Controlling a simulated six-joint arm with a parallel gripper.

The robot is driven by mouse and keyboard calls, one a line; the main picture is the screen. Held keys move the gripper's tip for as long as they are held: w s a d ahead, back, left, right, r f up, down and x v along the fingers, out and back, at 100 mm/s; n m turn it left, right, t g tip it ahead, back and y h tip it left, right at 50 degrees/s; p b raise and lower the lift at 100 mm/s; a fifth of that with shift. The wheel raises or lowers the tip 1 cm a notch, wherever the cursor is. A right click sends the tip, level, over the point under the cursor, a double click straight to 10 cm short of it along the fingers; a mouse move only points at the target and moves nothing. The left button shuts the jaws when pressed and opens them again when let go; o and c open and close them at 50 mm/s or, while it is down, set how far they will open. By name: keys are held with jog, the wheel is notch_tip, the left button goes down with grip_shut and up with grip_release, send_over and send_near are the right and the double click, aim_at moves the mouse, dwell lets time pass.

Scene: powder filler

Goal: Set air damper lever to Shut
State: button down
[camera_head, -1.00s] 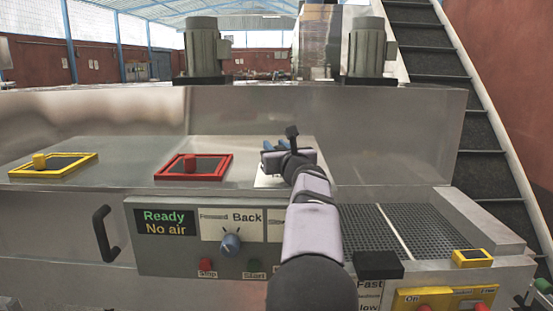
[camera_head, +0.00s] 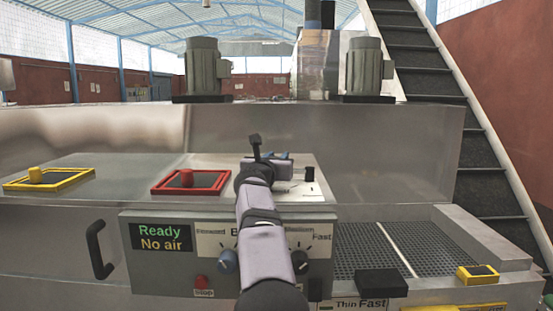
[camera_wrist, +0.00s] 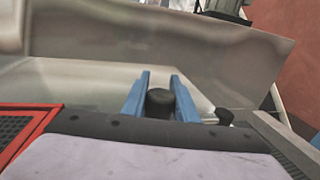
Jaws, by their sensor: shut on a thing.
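My gripper (camera_head: 277,157) reaches over the machine top to a pale plate (camera_head: 315,192) right of the red-framed hatch. In the wrist view its two blue fingers (camera_wrist: 159,98) stand on either side of a dark round knob (camera_wrist: 160,103) and are shut on it. The knob's lower part and base are hidden. A second small black lever (camera_head: 309,174) stands on the plate to the right of the gripper, apart from it; it also shows in the wrist view (camera_wrist: 225,117). I cannot read which lever is the air damper. The display (camera_head: 162,238) reads "Ready" and "No air".
The red-framed hatch (camera_head: 191,182) lies left of my gripper, and a yellow-framed hatch (camera_head: 49,179) farther left. A steel wall (camera_head: 330,130) rises behind.

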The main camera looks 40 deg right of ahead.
jog(key=shift+r, duration=0.15)
jog(key=c, duration=1.5)
grip_release()
jog(key=shift+c, duration=0.2)
jog(key=shift+o, duration=0.7)
jog(key=shift+w+d, duration=0.1)
jog(key=shift+s+a+f+b, duration=0.25)
jog(key=shift+s+a+b, duration=0.15)
jog(key=shift+a+b, duration=0.25)
jog(key=shift+b+v, duration=1.45)
jog(key=shift+v, duration=1.5)
jog(key=shift+r, duration=0.15)
jog(key=shift+r, duration=0.1)
